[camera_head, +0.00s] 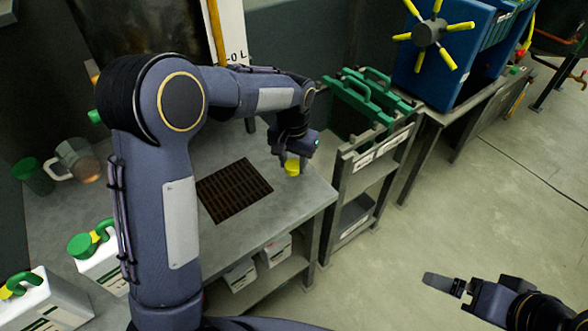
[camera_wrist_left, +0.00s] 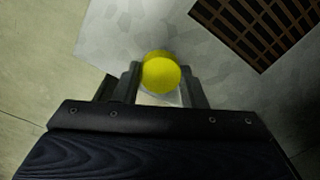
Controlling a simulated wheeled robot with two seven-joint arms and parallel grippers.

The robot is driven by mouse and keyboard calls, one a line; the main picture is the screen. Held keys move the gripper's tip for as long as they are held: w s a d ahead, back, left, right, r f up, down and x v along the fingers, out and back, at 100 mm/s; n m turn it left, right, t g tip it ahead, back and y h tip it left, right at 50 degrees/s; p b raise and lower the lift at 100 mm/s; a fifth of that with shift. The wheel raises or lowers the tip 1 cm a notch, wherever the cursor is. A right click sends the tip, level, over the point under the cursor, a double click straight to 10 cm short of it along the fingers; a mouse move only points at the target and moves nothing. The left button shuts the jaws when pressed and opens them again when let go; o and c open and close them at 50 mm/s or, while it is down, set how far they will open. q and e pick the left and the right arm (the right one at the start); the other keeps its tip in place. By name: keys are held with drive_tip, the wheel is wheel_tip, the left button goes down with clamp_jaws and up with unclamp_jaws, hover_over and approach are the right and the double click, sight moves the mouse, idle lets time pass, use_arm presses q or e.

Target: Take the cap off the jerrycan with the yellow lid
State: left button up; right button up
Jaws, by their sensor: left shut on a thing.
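My left gripper (camera_head: 292,158) is shut on a yellow cap (camera_head: 292,168), which shows between its two fingers in the left wrist view (camera_wrist_left: 161,71). The gripper and cap are at the right part of the grey table, right of the dark grate. No jerrycan shows under the cap. A white jerrycan (camera_head: 42,306) with a green handle and a yellow patch at its neck stands at the lower left. Another white jerrycan (camera_head: 108,271) with a green lid stands behind it, partly hidden by my left arm. My right gripper (camera_head: 446,286) is over the floor at lower right; its opening is unclear.
The grey table (camera_head: 266,218) has a dark grate (camera_head: 234,190) set in it. A glass jug (camera_head: 78,160) and a green cup (camera_head: 34,177) stand at the left. White containers (camera_head: 275,250) sit on the lower shelf. A rack with green plates (camera_head: 368,98) stands right of the table.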

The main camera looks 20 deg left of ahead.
sight(294, 162)
use_arm(q)
drive_tip(key=shift+w+f, duration=0.25)
drive_tip(key=shift+f, duration=0.05)
drive_tip(key=shift+w+f, duration=0.15)
drive_tip(key=shift+f, duration=1.55)
drive_tip(key=shift+f+b, duration=0.1)
drive_tip(key=shift+b, duration=0.25)
drive_tip(key=o, duration=1.1)
